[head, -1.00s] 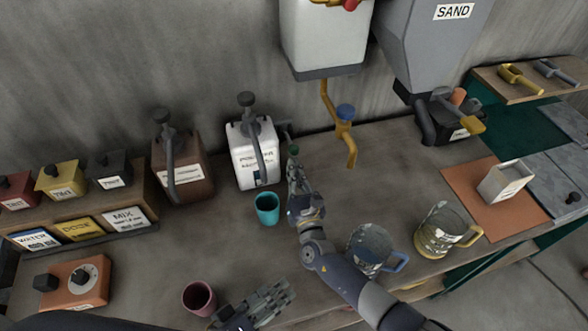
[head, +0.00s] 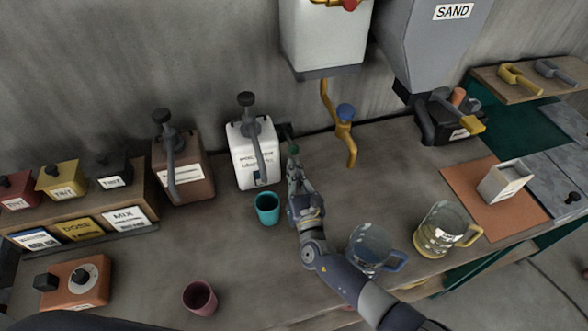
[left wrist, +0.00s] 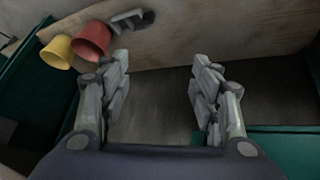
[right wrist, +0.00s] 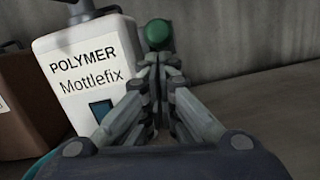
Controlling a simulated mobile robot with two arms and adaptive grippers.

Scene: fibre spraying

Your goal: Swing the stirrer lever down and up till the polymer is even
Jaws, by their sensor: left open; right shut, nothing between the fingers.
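The white polymer jug (head: 243,160), labelled "POLYMER Mottlefix", stands against the back wall and also fills the left of the right wrist view (right wrist: 65,60). A small dark blue window (right wrist: 101,110) is low on its front. The stirrer lever's green knob (head: 294,149) sticks out at the jug's right side; it also shows in the right wrist view (right wrist: 158,33). My right gripper (head: 294,168) is shut and empty, its fingertips just below the knob; I cannot tell whether they touch it. My left gripper (left wrist: 160,65) is open and empty, outside the head view.
A teal cup (head: 267,208) stands close in front of the jug, left of my right gripper. A brown jug (head: 183,170) is further left. Two glass jugs (head: 370,247) (head: 440,230) stand right of my right arm. A yellow tap (head: 345,135) hangs to the right.

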